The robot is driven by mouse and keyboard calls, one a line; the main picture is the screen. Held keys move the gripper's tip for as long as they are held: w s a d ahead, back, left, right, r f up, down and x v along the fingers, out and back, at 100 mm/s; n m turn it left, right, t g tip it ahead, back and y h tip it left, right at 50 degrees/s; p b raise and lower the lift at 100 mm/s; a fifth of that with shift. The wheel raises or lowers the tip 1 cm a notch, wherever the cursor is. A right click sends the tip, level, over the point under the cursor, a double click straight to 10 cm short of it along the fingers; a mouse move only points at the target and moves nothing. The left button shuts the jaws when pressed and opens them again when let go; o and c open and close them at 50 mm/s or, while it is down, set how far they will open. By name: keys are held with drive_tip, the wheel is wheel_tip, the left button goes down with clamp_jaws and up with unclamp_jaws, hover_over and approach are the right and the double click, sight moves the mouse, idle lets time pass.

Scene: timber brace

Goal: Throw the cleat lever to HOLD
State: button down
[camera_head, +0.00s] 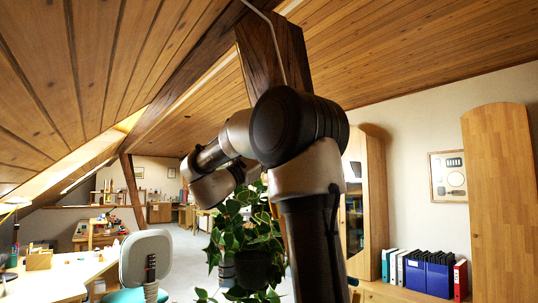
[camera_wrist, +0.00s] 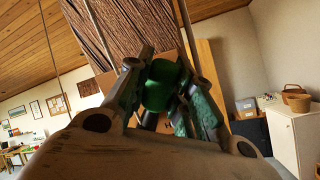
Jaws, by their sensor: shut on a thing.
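In the wrist view my gripper (camera_wrist: 167,62) has its two dark, green-padded fingers closed around a rounded green grip, which appears to be the cleat lever (camera_wrist: 161,88). The lever's lower part is mostly hidden by my fingers and wrist. A dark, rough-grained timber (camera_wrist: 122,30) stands right behind it, with a tan plate beside the fingers. Part of a dark letter, perhaps an H, shows below the grip; which lever position it marks I cannot tell. In the head view the timber (camera_head: 272,48) rises behind my arm, which hides the lever and my gripper.
A thin cord runs along the timber in the head view. A leafy hanging plant (camera_head: 245,238) is just behind my arm. A desk (camera_head: 50,280) and grey chair (camera_head: 146,258) stand left, and a low cabinet with binders (camera_head: 425,272) right. A white cabinet (camera_wrist: 296,130) shows in the wrist view.

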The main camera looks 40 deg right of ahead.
drive_tip(key=shift+f, duration=0.1)
drive_tip(key=c, duration=1.2)
unclamp_jaws()
drive_tip(key=v, duration=1.2)
